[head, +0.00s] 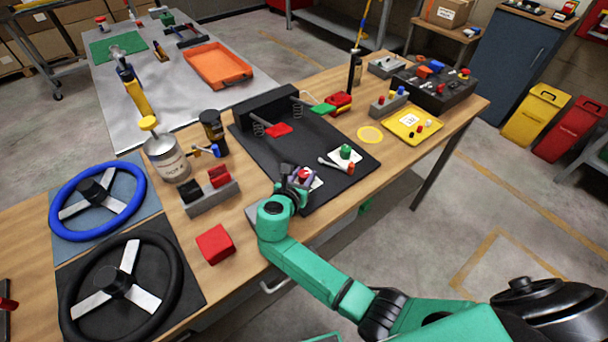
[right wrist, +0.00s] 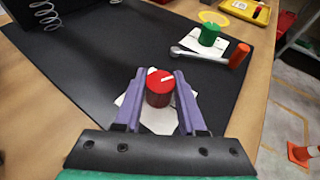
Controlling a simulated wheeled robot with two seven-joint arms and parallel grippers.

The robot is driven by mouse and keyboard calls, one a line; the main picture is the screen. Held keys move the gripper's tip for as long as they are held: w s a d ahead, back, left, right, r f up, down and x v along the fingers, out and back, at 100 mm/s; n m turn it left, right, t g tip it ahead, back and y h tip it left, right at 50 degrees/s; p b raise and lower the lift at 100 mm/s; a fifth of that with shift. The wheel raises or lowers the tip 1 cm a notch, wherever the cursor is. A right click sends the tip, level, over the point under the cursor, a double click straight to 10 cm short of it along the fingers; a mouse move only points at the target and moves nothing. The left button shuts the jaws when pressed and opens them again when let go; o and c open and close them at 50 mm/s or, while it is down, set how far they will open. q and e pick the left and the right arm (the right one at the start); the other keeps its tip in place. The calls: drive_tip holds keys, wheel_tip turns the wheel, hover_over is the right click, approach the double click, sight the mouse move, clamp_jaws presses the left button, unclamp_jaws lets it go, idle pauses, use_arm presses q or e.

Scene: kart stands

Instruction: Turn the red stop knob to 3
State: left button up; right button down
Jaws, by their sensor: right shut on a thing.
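The red stop knob (right wrist: 158,95) stands on a white dial plate (right wrist: 158,121) on the black mat. A white pointer line on its top points to the upper right in the right wrist view. The plate's numbers cannot be read; the jaws and knob cover part of it. My right gripper (right wrist: 160,73) has its purple fingers on both sides of the knob and is shut on it. In the head view the red knob (head: 303,174) shows small beside my right gripper (head: 300,177). My left gripper is not in view.
A green knob (right wrist: 209,34) on its own plate, a grey wrench-like tool (right wrist: 190,53) and a red-orange cylinder (right wrist: 239,56) are close beyond the knob. Red and green pedals (head: 278,130) stand farther back. A red block (head: 215,244) sits to the left.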

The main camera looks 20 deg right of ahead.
idle(0.3)
drive_tip(key=c, duration=0.5)
unclamp_jaws()
drive_tip(key=b+v, duration=0.1)
drive_tip(key=v, duration=1.3)
drive_tip(key=shift+s+a+r, duration=0.15)
drive_tip(key=shift+a+r, duration=0.05)
